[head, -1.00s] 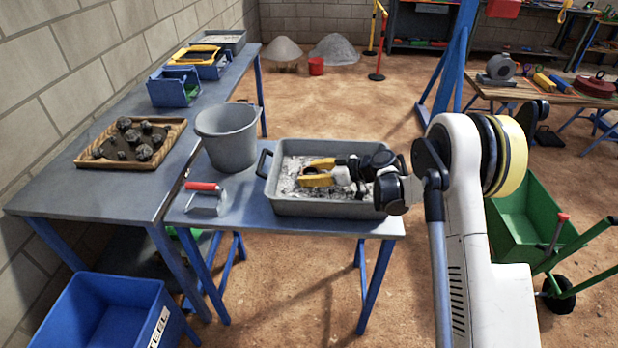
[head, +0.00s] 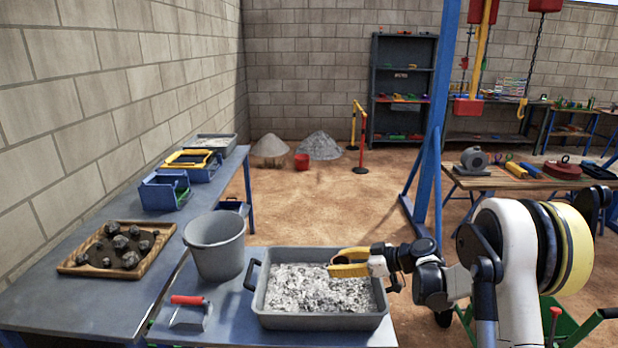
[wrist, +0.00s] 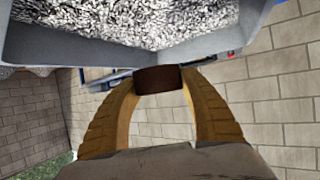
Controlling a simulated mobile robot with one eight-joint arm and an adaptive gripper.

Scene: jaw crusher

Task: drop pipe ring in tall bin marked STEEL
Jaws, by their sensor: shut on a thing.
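My gripper (head: 348,264) has yellow fingers and is above the right part of the grey tray of crushed grey stone. In the wrist view my gripper (wrist: 160,82) is shut on a short dark brown piece, the pipe ring (wrist: 159,80), held between the fingertips. Its hole cannot be made out from this side. The bin marked STEEL is out of view now.
The grey tray (head: 318,320) stands on the near table. A grey bucket (head: 215,248), a red-handled scoop (head: 190,312) and a wooden tray of rocks (head: 70,265) are to its left. Blue bins (head: 165,195) stand farther back. A blue post (head: 440,110) rises behind my arm.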

